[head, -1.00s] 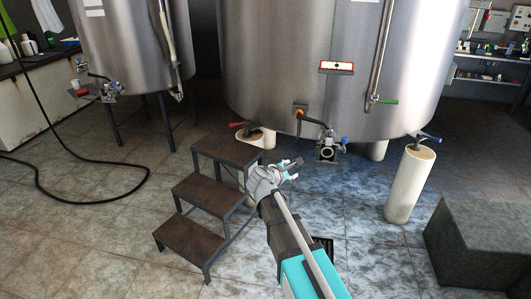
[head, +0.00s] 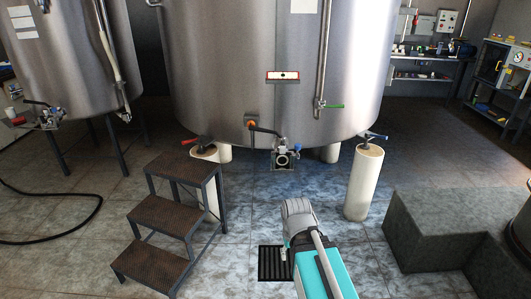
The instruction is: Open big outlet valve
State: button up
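The big tank (head: 225,75) stands in the centre. At its lower front is an outlet valve (head: 282,158) with a round, dark-rimmed opening and a blue part at its right. A dark lever (head: 264,130) with an orange end runs from the tank wall down toward this outlet. My arm (head: 302,215) reaches in from the bottom, below and apart from the outlet. My gripper's fingers are hidden from this view, so I see no contact with the valve.
Metal steps (head: 157,262) stand left of my arm. A green handle (head: 334,106) sits on the tank pipe. A grey block (head: 430,240) stands at right; a floor grate (head: 272,264) lies below.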

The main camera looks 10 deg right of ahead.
aim_at(263, 130)
jog(key=k, duration=0.65)
jog(key=z, duration=0.3)
jog(key=i, duration=0.55)
jog(key=z, duration=0.55)
jog(key=i, duration=1.05)
jog(key=u, duration=0.65)
